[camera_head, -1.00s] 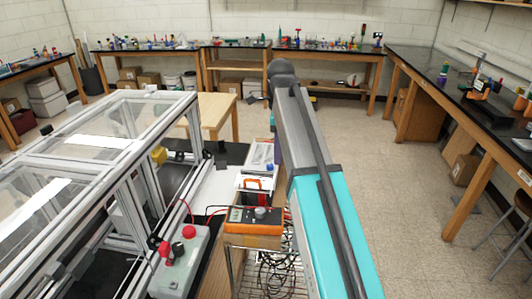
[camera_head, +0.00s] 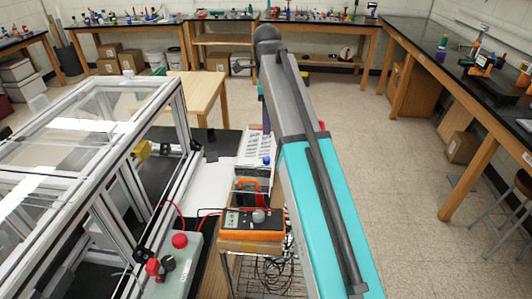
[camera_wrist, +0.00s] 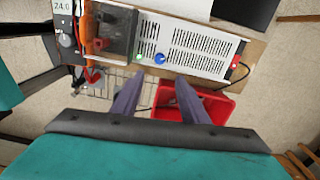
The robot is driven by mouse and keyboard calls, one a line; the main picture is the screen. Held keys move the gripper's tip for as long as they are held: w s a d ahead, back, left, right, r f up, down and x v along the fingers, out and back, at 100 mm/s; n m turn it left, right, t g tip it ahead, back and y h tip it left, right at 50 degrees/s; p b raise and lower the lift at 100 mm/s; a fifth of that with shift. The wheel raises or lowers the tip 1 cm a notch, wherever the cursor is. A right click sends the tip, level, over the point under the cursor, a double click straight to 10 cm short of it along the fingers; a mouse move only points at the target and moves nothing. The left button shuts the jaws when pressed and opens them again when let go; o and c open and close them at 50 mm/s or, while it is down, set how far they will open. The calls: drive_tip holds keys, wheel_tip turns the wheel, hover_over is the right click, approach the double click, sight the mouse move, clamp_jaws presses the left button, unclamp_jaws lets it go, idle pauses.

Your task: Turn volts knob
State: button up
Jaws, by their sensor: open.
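A white vented power unit (camera_wrist: 195,48) lies across the upper wrist view, with a blue knob (camera_wrist: 160,57) and a small green round part (camera_wrist: 137,57) on its near edge. In the head view the blue knob (camera_head: 266,160) shows just left of my arm. An orange box (camera_head: 252,222) with a grey knob (camera_head: 258,215) stands nearer. In the wrist view a grey knob (camera_wrist: 67,40) is by a display reading 24.0. No volts label is readable. My gripper (camera_wrist: 159,80) is open and empty, its fingertips just below the blue knob in the picture. Most of the gripper is hidden in the head view.
A red bin (camera_wrist: 195,102) is below the power unit, partly behind my right finger. An aluminium frame with clear panels (camera_head: 75,150) stands at left. A grey box with red buttons (camera_head: 178,262) is near the front. Open floor (camera_head: 380,150) lies to the right.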

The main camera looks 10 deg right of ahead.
sight(267, 158)
drive_tip(key=shift+f, duration=0.15)
drive_tip(key=shift+f+p, duration=1.95)
drive_tip(key=shift+f, duration=4.85)
clamp_jaws()
